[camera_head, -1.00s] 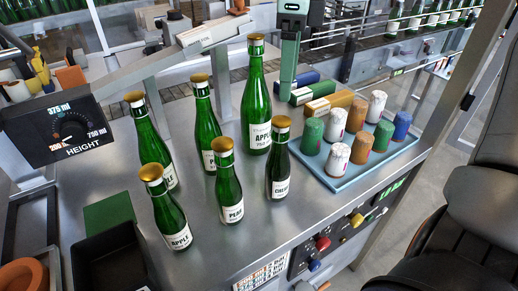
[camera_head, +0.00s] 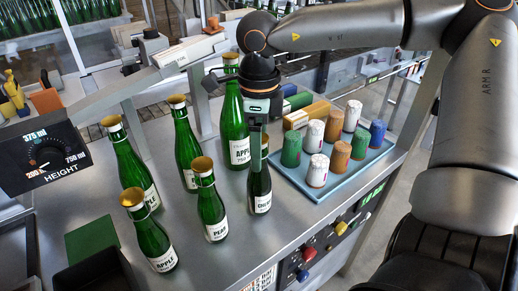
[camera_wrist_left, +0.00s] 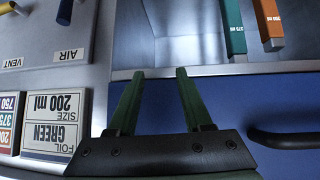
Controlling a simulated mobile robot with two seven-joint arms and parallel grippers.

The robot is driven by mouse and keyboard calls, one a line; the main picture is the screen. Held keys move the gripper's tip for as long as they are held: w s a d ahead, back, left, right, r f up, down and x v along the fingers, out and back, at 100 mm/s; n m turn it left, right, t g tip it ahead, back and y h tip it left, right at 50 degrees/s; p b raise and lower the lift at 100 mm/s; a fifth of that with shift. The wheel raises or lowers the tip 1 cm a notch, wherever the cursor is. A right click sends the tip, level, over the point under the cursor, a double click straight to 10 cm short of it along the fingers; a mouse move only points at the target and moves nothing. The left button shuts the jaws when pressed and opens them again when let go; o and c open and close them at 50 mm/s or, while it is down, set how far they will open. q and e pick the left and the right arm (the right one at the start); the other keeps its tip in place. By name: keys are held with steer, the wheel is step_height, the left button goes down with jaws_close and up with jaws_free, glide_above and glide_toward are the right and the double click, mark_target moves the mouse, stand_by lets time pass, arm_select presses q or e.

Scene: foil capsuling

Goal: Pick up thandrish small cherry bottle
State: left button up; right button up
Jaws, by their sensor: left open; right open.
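The small cherry bottle (camera_head: 261,182) is dark green with a white label and stands upright on the steel table, at the right of the bottle group. My right gripper (camera_head: 257,148) comes down from above at its neck. A green finger covers part of the neck and cap, so I cannot tell whether it touches. The right gripper is open. My left gripper (camera_wrist_left: 158,100) shows only in the left wrist view, open and empty, with its two green fingers apart.
Apple, pear and other green bottles (camera_head: 211,205) stand close on the left. A blue tray (camera_head: 322,192) with several coloured foil capsules is at the right. A height gauge (camera_head: 45,155) is at the left. The left wrist view shows a blue drawer front (camera_wrist_left: 225,105).

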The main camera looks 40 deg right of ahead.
steer(key=shift+f, duration=0.2)
jaws_close()
stand_by(0.5)
stand_by(0.8)
